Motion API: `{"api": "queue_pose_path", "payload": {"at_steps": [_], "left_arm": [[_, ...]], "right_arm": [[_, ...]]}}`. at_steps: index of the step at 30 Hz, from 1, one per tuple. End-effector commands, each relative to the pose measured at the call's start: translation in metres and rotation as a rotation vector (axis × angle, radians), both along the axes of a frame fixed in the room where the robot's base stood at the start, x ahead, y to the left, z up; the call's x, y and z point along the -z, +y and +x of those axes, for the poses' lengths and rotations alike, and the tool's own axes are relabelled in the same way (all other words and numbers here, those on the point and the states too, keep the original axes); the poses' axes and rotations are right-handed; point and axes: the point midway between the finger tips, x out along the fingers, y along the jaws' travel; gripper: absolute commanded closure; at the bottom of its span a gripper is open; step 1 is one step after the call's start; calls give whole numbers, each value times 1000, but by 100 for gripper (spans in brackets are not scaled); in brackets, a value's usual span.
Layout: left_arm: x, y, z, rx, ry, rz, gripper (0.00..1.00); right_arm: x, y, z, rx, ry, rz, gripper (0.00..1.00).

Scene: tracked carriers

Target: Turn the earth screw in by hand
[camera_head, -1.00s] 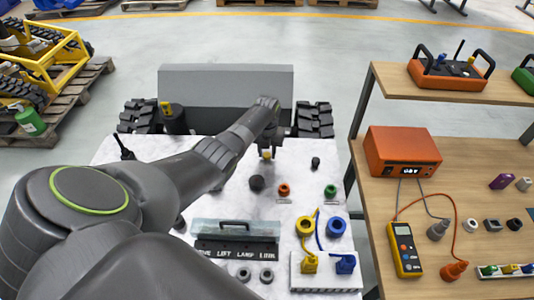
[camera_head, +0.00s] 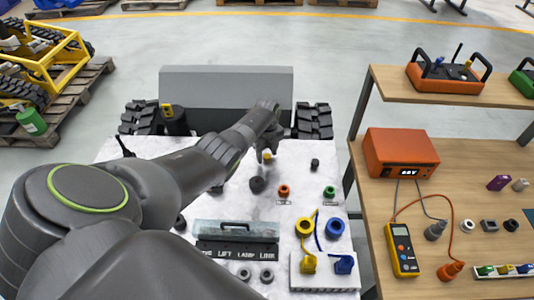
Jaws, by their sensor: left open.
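A small yellow knob (camera_head: 267,157), which looks like the earth screw, stands on the white carrier top (camera_head: 303,165) near its far edge. My left arm reaches in from the left, and its gripper (camera_head: 266,154) is over the knob with its jaws open. The fingers are partly hidden by the wrist, and I cannot tell whether they touch the knob. My right gripper is not in view.
A wooden bench (camera_head: 448,170) stands at the right.

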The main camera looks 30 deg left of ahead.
Motion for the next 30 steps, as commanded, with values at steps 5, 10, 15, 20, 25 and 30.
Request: {"api": "queue_pose_path", "payload": {"at_steps": [5,10,15,20,25,30], "left_arm": [[-1,0,0,-92,-1,0,53],[-1,0,0,-331,1,1,53],[-1,0,0,-584,0,0,53],[-1,0,0,-803,0,0,53],[0,0,0,-901,-1,0,53],[-1,0,0,-1092,1,1,53]], "right_arm": [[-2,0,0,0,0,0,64],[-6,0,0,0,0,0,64],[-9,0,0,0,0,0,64],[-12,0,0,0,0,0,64],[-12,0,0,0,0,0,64],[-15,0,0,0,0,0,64]]}}
